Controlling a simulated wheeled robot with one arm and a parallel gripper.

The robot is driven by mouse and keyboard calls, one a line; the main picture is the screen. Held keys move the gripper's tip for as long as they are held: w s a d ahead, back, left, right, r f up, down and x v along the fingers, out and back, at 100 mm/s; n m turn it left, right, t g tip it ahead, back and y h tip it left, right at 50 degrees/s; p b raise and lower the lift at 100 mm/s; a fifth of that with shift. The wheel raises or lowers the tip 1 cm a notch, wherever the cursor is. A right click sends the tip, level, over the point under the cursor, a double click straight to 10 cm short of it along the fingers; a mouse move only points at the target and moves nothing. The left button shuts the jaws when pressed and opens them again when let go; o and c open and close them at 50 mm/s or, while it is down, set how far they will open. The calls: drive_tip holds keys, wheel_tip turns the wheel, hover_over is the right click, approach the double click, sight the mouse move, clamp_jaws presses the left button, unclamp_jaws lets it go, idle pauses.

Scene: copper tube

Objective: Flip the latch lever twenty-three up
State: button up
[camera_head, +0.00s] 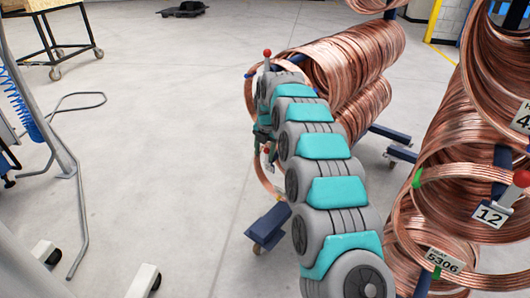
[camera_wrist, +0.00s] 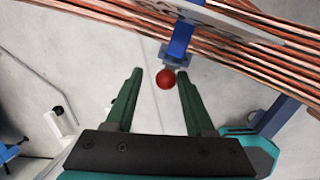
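In the wrist view, my gripper (camera_wrist: 160,74) is open. Its two dark green fingers stand apart, with a red ball knob (camera_wrist: 164,80) showing between the fingertips. The knob is at the end of a lever by a blue post (camera_wrist: 181,40); I cannot tell whether the fingers touch it. A pale tag (camera_wrist: 236,22) lies across the copper tubes above, and its number cannot be read. In the head view, my gripper is mostly hidden by my arm beside the middle coil. Two red knobs show there, an upper one (camera_head: 267,53) and a lower one (camera_head: 268,150).
Copper coils (camera_head: 350,65) hang on a blue rack behind my arm. A nearer coil stack (camera_head: 455,180) at right carries a tag marked 12 (camera_head: 490,214) and another red knob (camera_head: 521,178). A wheeled cart (camera_head: 50,40) stands at far left.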

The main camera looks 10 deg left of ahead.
drive_tip(key=shift+d, duration=0.15)
drive_tip(key=shift+d+r, duration=0.1)
drive_tip(key=shift+r, duration=0.15)
drive_tip(key=b+v, duration=0.1)
drive_tip(key=v, duration=0.6)
drive_tip(key=shift+s+r, duration=0.1)
